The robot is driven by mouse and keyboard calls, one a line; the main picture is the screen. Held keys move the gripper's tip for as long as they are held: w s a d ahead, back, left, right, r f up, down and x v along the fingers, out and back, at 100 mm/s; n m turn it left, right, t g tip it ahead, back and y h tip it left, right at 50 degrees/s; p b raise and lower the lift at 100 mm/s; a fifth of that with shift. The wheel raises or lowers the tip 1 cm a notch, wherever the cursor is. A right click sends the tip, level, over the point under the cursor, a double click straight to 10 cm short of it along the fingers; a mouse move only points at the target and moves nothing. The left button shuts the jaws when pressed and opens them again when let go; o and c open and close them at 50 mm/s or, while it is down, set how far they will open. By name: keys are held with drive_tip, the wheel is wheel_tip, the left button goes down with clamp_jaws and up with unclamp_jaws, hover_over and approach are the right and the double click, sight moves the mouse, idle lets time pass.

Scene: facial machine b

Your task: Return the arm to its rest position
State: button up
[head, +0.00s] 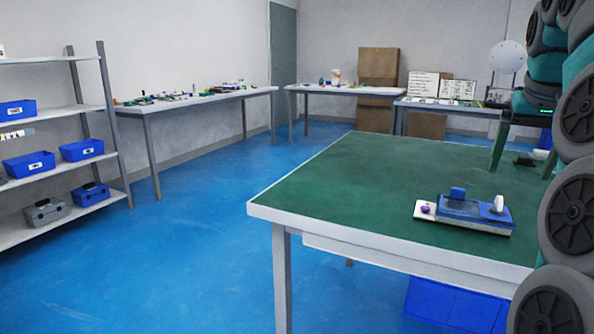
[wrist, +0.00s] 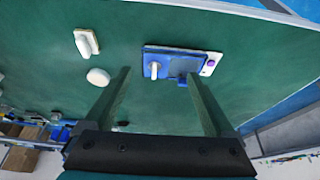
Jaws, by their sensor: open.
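My gripper (head: 521,172) is at the right of the head view, pointing down over the green-topped table (head: 390,180). Its two fingers are spread wide with nothing between them. They also show in the wrist view (wrist: 157,76). The blue facial machine (head: 466,208) sits on the table near its front edge, on a white base with a purple knob, a raised blue block and a white upright part. In the wrist view the machine (wrist: 175,64) lies beyond the fingertips. My arm's grey and teal links fill the head view's right edge.
A white oblong piece (wrist: 87,42) and a white round piece (wrist: 98,77) lie on the table beside the machine. A shelf (head: 60,115) with blue bins stands at left. Cluttered benches (head: 190,97) line the back walls. The table's left half is clear.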

drive_tip(key=s+a+f+n+g+y, duration=0.1)
drive_tip(key=s+a+f+n, duration=0.2)
drive_tip(key=a+f, duration=0.6)
drive_tip(key=s+a+f+n+g+y, duration=0.15)
drive_tip(key=s+a+f, duration=0.25)
drive_tip(key=a+f, duration=0.5)
drive_tip(key=s+a+f+n+g, duration=0.1)
drive_tip(key=s+a+f, duration=0.3)
drive_tip(key=s+f, duration=0.4)
drive_tip(key=s+a+f+g, duration=0.2)
drive_tip(key=s+a+f, duration=0.3)
drive_tip(key=s+f, duration=0.4)
drive_tip(key=shift+s+n, duration=0.35)
drive_tip(key=shift+s, duration=0.2)
